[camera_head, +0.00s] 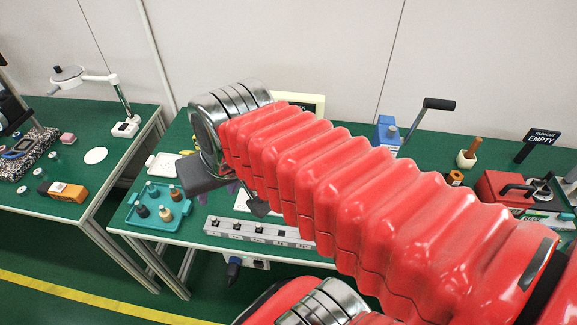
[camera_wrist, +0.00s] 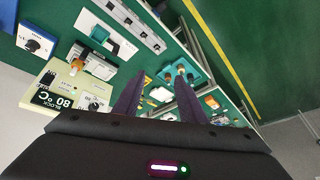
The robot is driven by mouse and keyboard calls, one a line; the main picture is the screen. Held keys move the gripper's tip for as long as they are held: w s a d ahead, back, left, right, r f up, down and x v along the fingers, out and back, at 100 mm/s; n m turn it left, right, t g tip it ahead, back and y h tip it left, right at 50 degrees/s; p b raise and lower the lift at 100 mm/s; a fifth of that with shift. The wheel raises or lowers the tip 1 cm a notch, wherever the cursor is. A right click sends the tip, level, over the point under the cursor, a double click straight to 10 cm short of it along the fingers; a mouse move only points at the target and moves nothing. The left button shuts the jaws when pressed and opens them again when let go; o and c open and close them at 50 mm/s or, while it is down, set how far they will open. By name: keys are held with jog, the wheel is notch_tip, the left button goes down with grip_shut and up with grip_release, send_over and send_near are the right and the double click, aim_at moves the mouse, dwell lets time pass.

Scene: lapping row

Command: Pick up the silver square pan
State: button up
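No clearly silver square pan can be made out. A small pale, squarish shallow dish (camera_head: 163,166) lies on the green bench behind the teal tray (camera_head: 152,211), and may be the pan. In the wrist view a small pale item (camera_wrist: 160,94) shows between my fingers, partly hidden; I cannot tell if it is the same dish. My gripper (camera_wrist: 164,76) has its two dark purple fingers apart with nothing held. In the head view my gripper (camera_head: 236,194) hangs above the bench right of the teal tray, mostly hidden by my red arm.
The teal tray holds several small bottles. A long grey strip with knobs (camera_head: 258,232) lies along the front edge. A pale block heater (camera_wrist: 75,82) marked 80 °C stands near my gripper. A gap separates this bench from the left one, with a magnifier lamp (camera_head: 100,78).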

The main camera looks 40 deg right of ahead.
jog(key=w+d+f+m+y, duration=0.1)
jog(key=d+f+m, duration=0.2)
jog(key=d+m, duration=0.5)
jog(key=w+d+f+m+g+y, duration=0.1)
jog(key=d+f+m, duration=0.2)
jog(key=d+m, duration=0.6)
jog(key=w+d+f+m, duration=0.2)
jog(key=d+f+m, duration=0.2)
jog(key=d+m, duration=0.4)
jog(key=d, duration=0.4)
jog(key=shift+m+y, duration=0.4)
jog(key=shift+w, duration=0.1)
jog(key=x, duration=0.8)
jog(key=shift+a+f, duration=0.15)
jog(key=shift+f, duration=0.1)
jog(key=shift+g, duration=0.3)
jog(key=shift+x, duration=2.65)
jog(key=shift+w, duration=0.1)
